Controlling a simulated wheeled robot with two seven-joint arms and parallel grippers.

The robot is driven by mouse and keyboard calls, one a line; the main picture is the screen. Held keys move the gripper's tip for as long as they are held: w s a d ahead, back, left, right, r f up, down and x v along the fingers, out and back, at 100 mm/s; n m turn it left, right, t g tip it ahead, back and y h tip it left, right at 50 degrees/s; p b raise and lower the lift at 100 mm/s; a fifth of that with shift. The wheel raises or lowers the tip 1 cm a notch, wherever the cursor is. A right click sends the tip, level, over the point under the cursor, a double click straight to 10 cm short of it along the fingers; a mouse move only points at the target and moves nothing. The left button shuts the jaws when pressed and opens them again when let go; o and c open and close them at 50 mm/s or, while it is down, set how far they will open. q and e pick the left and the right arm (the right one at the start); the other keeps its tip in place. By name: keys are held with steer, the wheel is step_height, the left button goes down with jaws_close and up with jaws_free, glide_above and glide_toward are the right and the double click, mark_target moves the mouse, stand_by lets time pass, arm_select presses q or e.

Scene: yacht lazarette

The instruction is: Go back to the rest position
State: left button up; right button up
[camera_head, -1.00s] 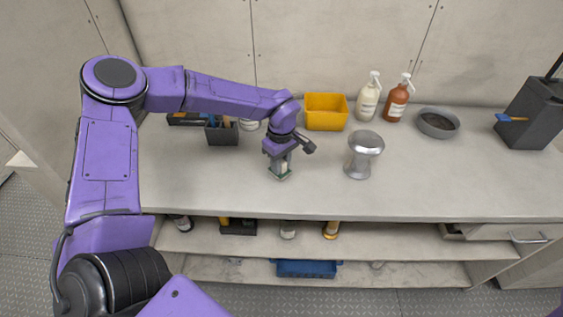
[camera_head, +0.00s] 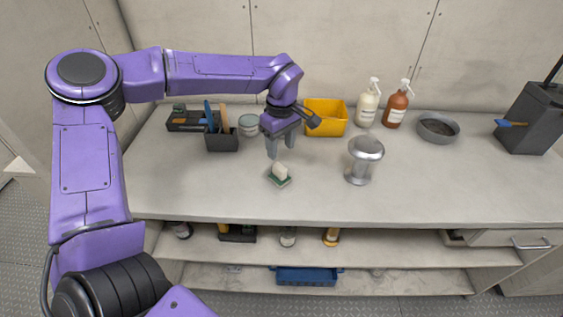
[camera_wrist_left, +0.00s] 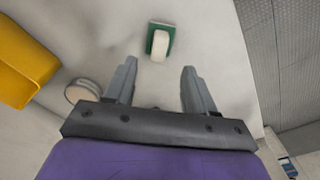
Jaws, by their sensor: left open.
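My left gripper (camera_head: 280,147) is open and empty above the worktop, with its fingers pointing down. In the left wrist view its two fingers (camera_wrist_left: 158,85) stand wide apart with nothing between them. A small white block on a green base (camera_head: 280,174) sits on the worktop just below and in front of the fingertips, apart from them. It also shows in the left wrist view (camera_wrist_left: 159,44), beyond the fingertips. My right gripper is not in view.
A silver pedestal (camera_head: 360,165) stands right of the gripper. A yellow bin (camera_head: 325,118), two pump bottles, a grey bowl (camera_head: 437,127) and a dark canister are along the back. A dark holder (camera_head: 221,141) with tools stands left. The worktop front (camera_head: 200,195) is clear.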

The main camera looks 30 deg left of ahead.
arm_select(q)
step_height(320, 180, up, 3)
steer(key=shift+f, duration=0.2)
